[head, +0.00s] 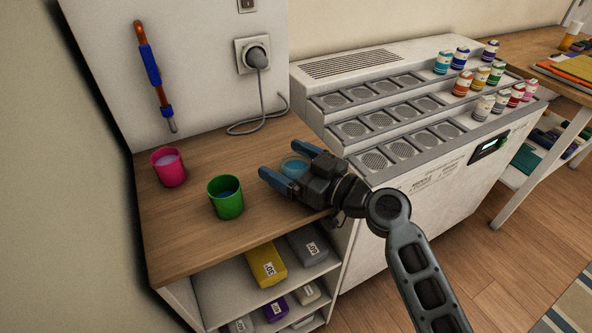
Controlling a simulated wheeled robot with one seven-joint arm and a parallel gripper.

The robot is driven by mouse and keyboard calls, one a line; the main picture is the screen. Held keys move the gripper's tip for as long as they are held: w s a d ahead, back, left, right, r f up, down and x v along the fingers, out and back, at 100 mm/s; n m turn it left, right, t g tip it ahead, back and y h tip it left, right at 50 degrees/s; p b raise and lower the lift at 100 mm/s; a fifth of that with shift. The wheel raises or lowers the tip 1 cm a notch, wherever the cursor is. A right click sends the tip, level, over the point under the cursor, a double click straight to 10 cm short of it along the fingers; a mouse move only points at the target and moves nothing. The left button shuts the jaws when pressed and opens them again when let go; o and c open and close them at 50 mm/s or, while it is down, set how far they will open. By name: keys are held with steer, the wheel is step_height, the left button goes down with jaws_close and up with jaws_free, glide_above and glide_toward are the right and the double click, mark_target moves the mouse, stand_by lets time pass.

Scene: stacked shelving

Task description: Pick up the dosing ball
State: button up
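A small round clear container with blue in it, which looks like the dosing ball (294,166), is on the wooden counter (180,238). My gripper (267,161) reaches in from the right at the counter, its two blue fingers spread apart. In this view the dosing ball shows between the fingers, close to the palm. The gripper's body and the near finger hide part of it. I cannot tell whether the fingers touch it or are above it.
A green cup (226,201) stands just left of my gripper, and a pink cup (168,169) farther left. A cable (262,110) hangs to the counter behind. A white machine (440,185) with stepped trays adjoins on the right. Shelves with packets (266,264) are below.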

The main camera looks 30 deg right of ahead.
steer(key=c, duration=1)
steer(key=shift+o, duration=0.2)
steer(key=shift+s+r, duration=0.1)
steer(key=shift+s+d+r, duration=0.3)
steer(key=shift+s+r, duration=0.25)
steer(key=shift+r, duration=0.1)
steer(key=s+d+r, duration=0.5)
steer(key=s+r, duration=0.1)
steer(key=s, duration=0.5)
steer(key=shift+s+d+r+p, duration=0.15)
steer(key=shift+r+p, duration=0.1)
steer(key=shift+p, duration=0.05)
